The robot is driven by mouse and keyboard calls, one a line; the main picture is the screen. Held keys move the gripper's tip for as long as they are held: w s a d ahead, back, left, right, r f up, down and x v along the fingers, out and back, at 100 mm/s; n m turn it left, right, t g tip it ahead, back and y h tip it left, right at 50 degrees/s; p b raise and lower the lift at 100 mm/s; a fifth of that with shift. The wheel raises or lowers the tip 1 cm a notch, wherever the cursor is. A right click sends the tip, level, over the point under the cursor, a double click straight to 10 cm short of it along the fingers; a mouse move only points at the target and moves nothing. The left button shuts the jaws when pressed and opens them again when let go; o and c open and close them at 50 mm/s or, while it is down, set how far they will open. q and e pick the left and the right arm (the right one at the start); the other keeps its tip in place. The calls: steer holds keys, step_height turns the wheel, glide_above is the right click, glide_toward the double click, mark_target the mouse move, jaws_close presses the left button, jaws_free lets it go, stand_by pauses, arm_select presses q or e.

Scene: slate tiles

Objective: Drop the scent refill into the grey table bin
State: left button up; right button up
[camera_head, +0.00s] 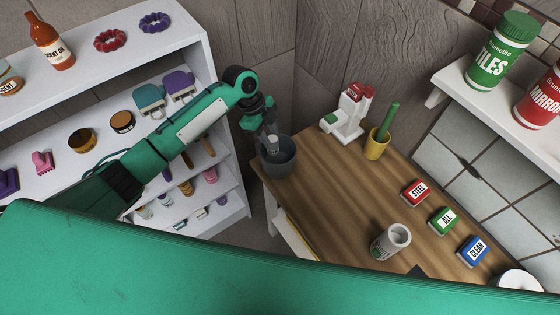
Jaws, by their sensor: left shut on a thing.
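The grey table bin (277,163) stands at the far left corner of the wooden table, its mouth facing up. My left gripper (270,138) reaches in from the left and points down over the bin's mouth. It is shut on a small pale thing, which I take to be the scent refill; fingers and distance hide most of it. I cannot tell how far its lower end is inside the bin's rim. My right gripper is not in view.
On the table (330,185) are a red and white device (349,110), a yellow cup (377,145), a grey-white canister (391,241) and red, green and blue labelled boxes (444,221). A stocked white shelf (60,110) stands left. The table's middle is clear.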

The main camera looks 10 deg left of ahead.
arm_select(q)
steer(key=o, duration=1)
steer(key=shift+a, duration=0.15)
steer(key=shift+o, duration=0.2)
steer(key=shift+r, duration=0.1)
steer(key=b+v, duration=0.3)
steer(key=v, duration=1)
steer(key=shift+r, duration=0.25)
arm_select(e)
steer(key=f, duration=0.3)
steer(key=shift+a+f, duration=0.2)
arm_select(q)
steer(key=shift+a, duration=0.1)
